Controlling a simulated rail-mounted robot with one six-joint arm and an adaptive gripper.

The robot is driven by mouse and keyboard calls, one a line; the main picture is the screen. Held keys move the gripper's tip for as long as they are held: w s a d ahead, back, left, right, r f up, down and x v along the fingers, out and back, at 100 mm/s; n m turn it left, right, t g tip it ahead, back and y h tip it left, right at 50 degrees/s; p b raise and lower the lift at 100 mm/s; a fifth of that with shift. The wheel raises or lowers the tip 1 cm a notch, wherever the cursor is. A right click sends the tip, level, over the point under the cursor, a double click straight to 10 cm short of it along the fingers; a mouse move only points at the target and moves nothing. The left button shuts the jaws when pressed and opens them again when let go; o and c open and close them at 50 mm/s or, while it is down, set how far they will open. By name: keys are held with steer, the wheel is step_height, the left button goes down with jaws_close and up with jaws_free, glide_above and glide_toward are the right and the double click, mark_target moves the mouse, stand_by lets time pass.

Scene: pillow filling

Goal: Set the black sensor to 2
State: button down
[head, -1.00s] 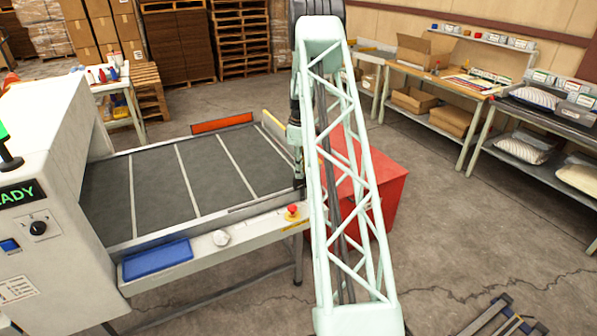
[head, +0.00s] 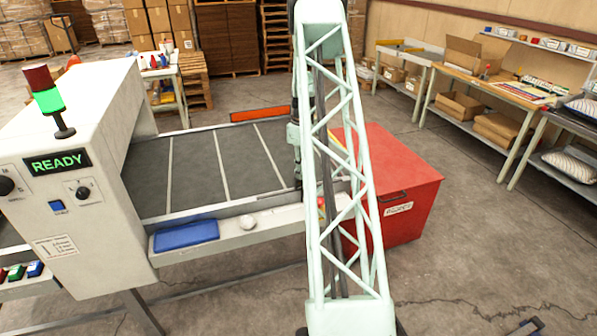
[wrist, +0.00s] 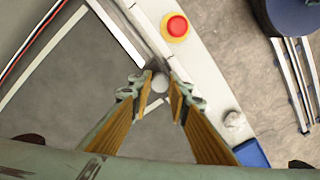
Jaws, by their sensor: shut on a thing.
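In the wrist view my gripper (wrist: 158,88) points down at the conveyor's edge rail, with its two gold-padded fingers close together. A small grey, round-topped piece (wrist: 160,82) sits between the fingertips. I cannot tell whether this piece is the black sensor. In the head view my arm hides most of the gripper and whatever it holds. The conveyor (head: 200,172) has a dark bed with pale cross lines. I can make out no number 2 on it. The white machine (head: 100,110) at left has a black dial (head: 84,192) and a lit green READY display (head: 57,162).
A red emergency button (wrist: 177,25) is close to the gripper on the conveyor's front ledge. A red bin (head: 405,185) stands right of the conveyor. Open floor lies in front.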

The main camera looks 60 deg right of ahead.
steer(key=c, duration=2.5)
jaws_free()
steer(key=shift+o, duration=0.2)
step_height(320, 180, up, 12)
